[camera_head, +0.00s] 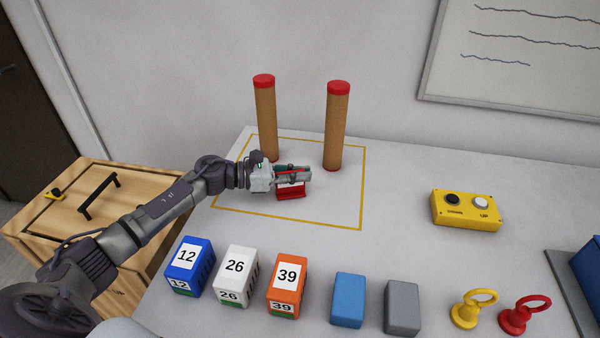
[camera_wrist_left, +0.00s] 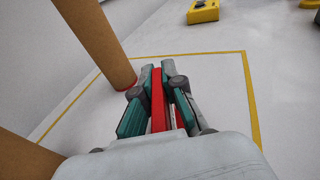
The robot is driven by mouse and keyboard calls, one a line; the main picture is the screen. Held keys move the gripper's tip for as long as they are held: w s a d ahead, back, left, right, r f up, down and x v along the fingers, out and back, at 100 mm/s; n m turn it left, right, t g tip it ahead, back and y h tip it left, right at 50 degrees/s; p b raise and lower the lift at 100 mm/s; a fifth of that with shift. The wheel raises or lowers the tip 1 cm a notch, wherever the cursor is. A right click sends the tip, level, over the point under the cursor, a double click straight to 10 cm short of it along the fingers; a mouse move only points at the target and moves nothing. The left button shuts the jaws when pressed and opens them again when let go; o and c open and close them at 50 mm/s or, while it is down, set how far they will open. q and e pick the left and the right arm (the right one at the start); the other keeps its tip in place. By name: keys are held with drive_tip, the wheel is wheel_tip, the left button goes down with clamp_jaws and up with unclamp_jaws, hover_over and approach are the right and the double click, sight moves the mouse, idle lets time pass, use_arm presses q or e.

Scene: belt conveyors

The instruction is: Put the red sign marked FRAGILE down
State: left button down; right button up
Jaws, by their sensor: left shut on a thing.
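The red sign (camera_head: 291,191) is in my left gripper (camera_head: 300,175), inside the yellow outline on the table. In the left wrist view the sign shows as a thin red strip (camera_wrist_left: 157,95) between the two fingers of the gripper (camera_wrist_left: 158,85). The fingers are shut on it. The sign's lettering cannot be read in either view. Its red foot is at or just above the table; I cannot tell whether it touches. My right gripper is not in view.
Two brown posts with red caps, a left one (camera_head: 265,120) and a right one (camera_head: 337,125), stand behind the gripper. Numbered boxes (camera_head: 236,272), plain blocks (camera_head: 349,300) and ring-topped pieces (camera_head: 474,310) line the front. A yellow button box (camera_head: 466,211) stands right. The outlined area's front is clear.

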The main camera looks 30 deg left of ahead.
use_arm(q)
drive_tip(key=c, duration=1.7)
unclamp_jaws()
drive_tip(key=shift+f, duration=0.1)
drive_tip(key=o, duration=0.4)
drive_tip(key=shift+o, duration=0.2)
drive_tip(key=b+v, duration=0.2)
drive_tip(key=v, duration=0.9)
drive_tip(key=shift+s+a+b, duration=0.2)
drive_tip(key=shift+b, duration=0.15)
drive_tip(key=shift+s+a, duration=0.15)
drive_tip(key=shift+a, duration=0.05)
drive_tip(key=shift+r, duration=0.25)
